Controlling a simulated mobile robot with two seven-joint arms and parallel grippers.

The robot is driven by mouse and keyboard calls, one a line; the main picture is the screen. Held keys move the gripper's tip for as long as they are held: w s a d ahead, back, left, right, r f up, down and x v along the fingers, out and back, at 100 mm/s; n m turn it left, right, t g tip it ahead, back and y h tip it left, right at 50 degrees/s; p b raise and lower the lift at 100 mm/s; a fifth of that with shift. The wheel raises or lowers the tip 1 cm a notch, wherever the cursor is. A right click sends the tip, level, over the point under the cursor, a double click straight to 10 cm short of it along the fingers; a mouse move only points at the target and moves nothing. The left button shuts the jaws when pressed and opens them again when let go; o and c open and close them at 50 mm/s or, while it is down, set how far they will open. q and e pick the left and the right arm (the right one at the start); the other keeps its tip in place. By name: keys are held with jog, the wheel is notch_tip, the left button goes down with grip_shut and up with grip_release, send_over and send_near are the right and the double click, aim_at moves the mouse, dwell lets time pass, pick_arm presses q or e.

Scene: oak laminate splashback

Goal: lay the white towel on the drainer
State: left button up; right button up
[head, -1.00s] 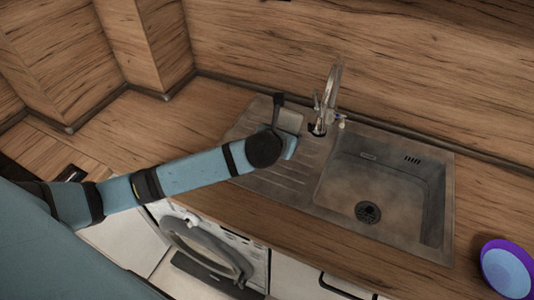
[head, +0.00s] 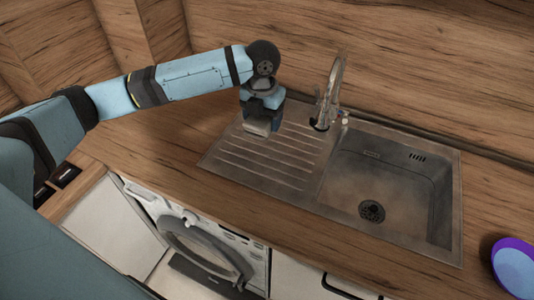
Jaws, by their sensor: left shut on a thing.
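My left gripper (head: 262,120) points down over the back left part of the drainer (head: 255,165), the ribbed metal board left of the sink bowl. It is shut on a small pale grey piece, which I take to be the white towel (head: 257,127). Most of that piece is hidden by the gripper, and its shape is unclear. I cannot tell whether it touches the drainer. The rest of the drainer's ribs are bare. My right gripper is not in view.
A tap (head: 328,95) stands upright behind the drainer and bowl, right of my gripper. The sink bowl (head: 385,190) is empty. A purple and blue bowl (head: 514,268) sits at the right edge. A washing machine (head: 200,245) is under the counter.

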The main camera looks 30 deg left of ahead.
pick_arm(q)
jog(key=p, duration=0.2)
send_over(263, 173)
notch_tip(263, 173, down, 15)
jog(key=shift+d+r, duration=0.1)
jog(key=shift+r, duration=0.05)
jog(key=shift+f, duration=2.5)
jog(key=o, duration=0.8)
jog(key=shift+f, duration=0.1)
jog(key=shift+r+b, duration=0.85)
jog(key=shift+r, duration=5.3)
jog(key=shift+f, duration=0.1)
